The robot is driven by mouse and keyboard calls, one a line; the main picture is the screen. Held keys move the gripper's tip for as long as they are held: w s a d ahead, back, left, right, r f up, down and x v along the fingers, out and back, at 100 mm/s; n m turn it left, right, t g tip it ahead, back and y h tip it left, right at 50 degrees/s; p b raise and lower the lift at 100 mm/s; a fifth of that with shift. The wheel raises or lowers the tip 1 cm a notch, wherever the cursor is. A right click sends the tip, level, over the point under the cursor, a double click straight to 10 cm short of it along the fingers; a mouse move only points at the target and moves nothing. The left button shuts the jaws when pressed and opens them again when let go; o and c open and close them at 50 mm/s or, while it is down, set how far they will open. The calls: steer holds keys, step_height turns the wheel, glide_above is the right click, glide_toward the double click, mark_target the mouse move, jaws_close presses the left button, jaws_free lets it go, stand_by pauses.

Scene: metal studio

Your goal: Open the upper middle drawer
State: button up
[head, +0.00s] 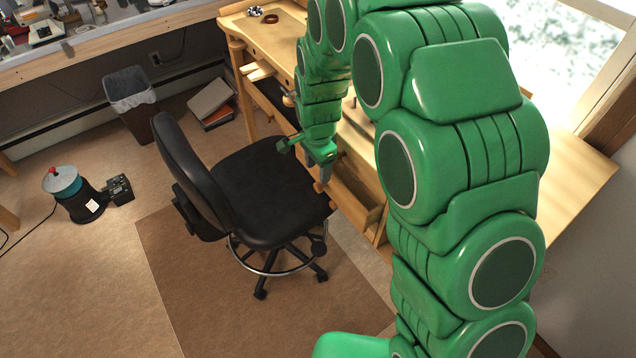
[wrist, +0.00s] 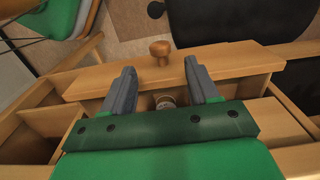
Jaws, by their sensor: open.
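A wooden drawer stands pulled out from the workbench beside the chair. Its front panel (wrist: 225,62) carries a round wooden knob (wrist: 160,49) on the outer face. In the head view the open drawer (head: 352,203) shows below my gripper, with part of it hidden by my arm. My gripper (head: 318,168) is at the drawer. In the wrist view my gripper (wrist: 160,72) has its two grey fingers spread wide over the drawer behind the front panel, holding nothing. A small round thing (wrist: 166,100) shows between the fingers; I cannot tell what it is.
A black office chair (head: 262,190) stands close in front of the drawer. The wooden workbench (head: 590,165) runs behind my arm. A waste bin (head: 131,100) and a dark canister (head: 75,197) stand on the floor at left. The brown mat (head: 190,290) has free room in front.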

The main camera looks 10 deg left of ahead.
mark_target(318, 184)
steer(key=shift+f, duration=3.6)
jaws_close()
